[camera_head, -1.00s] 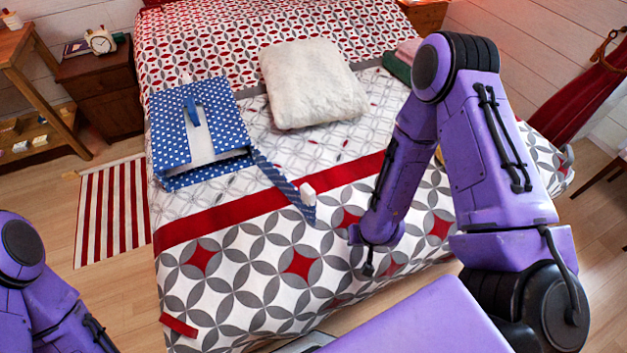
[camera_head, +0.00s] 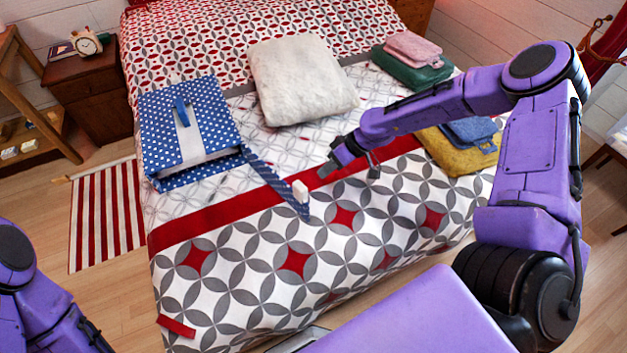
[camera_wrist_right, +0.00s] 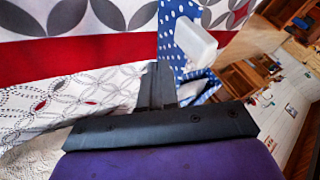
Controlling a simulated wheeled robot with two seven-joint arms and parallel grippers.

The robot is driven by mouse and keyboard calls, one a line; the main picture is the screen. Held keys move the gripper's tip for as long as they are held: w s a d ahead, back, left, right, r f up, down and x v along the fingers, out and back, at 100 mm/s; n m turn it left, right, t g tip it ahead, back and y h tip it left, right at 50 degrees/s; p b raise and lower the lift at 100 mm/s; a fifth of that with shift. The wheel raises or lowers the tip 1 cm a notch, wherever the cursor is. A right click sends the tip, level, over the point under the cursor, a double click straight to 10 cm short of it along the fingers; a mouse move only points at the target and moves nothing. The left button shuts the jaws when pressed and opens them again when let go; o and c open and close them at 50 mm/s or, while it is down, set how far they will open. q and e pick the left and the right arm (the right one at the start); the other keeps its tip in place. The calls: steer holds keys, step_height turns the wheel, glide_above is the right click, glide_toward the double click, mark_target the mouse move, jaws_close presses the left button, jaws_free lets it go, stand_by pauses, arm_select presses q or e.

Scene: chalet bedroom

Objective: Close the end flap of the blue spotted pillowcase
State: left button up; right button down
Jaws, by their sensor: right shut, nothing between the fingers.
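The blue spotted pillowcase (camera_head: 155,125) lies on the left of the bed with its opening toward the lower right. A pale grey band and a blue strap lie across its top. Its end flap (camera_head: 272,178) sticks out to the right as a thin blue strip, with a white tab (camera_head: 300,190) near its tip. The flap (camera_wrist_right: 170,50) and tab (camera_wrist_right: 195,43) also show in the right wrist view. My right gripper (camera_head: 328,168) is shut and empty, just right of the tab and apart from it in the head view. My left gripper is out of view.
A white pillow (camera_head: 300,80) lies behind the flap. Pink and green folded items (camera_head: 412,65) lie at the back right, and yellow and blue ones (camera_head: 460,150) below my right arm. The patterned bedspread (camera_head: 250,270) in front is clear.

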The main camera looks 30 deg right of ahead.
steer(key=shift+s+a+f+p, duration=0.1)
steer(key=shift+a+f+p, duration=0.15)
steer(key=shift+a, duration=0.55)
steer(key=shift+s+a+f+p, duration=0.1)
steer(key=shift+a+p, duration=0.1)
steer(key=shift+a, duration=0.55)
steer(key=shift+s+a+f+p, duration=0.1)
steer(key=shift+a+f+p, duration=0.15)
steer(key=shift+a, duration=0.55)
